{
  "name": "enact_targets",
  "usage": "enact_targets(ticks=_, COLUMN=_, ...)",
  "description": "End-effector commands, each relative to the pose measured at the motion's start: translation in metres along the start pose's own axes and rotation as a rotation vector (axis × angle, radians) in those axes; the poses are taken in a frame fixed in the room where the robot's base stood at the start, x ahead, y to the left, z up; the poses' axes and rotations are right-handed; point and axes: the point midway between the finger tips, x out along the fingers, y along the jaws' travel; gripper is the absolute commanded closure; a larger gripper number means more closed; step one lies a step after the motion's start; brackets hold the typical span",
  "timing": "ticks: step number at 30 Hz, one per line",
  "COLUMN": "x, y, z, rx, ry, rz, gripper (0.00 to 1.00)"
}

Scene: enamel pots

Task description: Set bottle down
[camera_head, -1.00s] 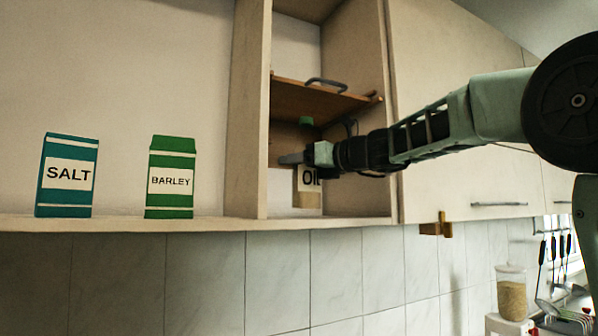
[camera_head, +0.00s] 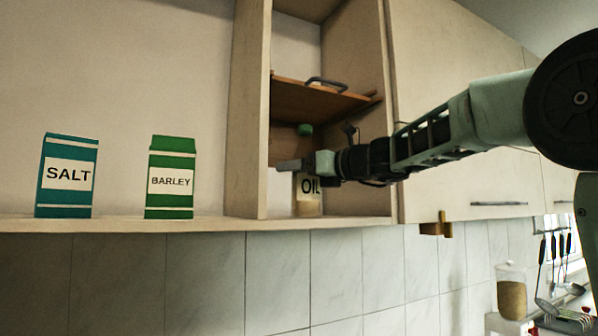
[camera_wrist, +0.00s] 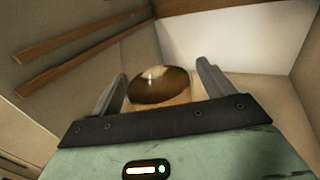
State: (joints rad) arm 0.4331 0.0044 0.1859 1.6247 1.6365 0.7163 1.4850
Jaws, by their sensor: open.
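The oil bottle (camera_head: 308,208) stands upright inside the open cabinet, its base at the cabinet floor. It has a green cap and a white label reading OIL, and my gripper partly hides its middle. My gripper (camera_head: 290,165) is open at the bottle's mid-height, reaching in from the right. In the wrist view, a rounded brown and yellowish shape, apparently the bottle (camera_wrist: 160,88), lies between the two spread fingers of my gripper (camera_wrist: 158,80). Whether either finger touches it cannot be told.
A wooden shelf board (camera_head: 310,103) sits tilted above the bottle, with a dark handle-like part on it. The cabinet's left upright (camera_head: 248,130) and the closed door at right bound the opening. A salt box (camera_head: 68,176) and a barley box (camera_head: 170,178) stand on the ledge at left.

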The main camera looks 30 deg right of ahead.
Motion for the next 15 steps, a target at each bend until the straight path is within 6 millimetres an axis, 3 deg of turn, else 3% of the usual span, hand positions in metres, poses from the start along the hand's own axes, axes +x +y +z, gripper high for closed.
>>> enact_targets(ticks=15, x=-0.097, y=0.000, z=-0.002, rx=-0.002, ry=-0.002, rz=-0.002, gripper=0.20)
